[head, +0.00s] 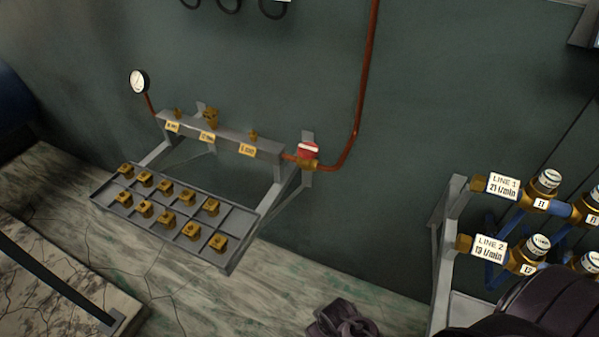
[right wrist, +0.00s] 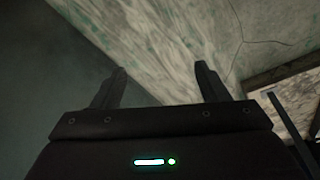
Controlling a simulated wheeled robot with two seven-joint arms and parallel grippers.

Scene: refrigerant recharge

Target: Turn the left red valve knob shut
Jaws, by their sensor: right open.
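A red valve knob (head: 308,150) with a pale stripe across it sits on a brass valve at the right end of the grey wall manifold (head: 225,135). It is the only red knob I see. My right gripper (right wrist: 161,68) is open and empty in the right wrist view, with floor and wall beyond its fingers. The knob does not show in that view. My left gripper is not identifiable in the head view.
A copper pipe (head: 363,100) rises from the valve. A grey tray (head: 232,262) of brass fittings juts out below the manifold. A gauge (head: 139,81) stands at left. Brass and blue lines with LINE 1 (head: 503,186) and LINE 2 labels stand at right. A dark shape (head: 342,319) is unclear.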

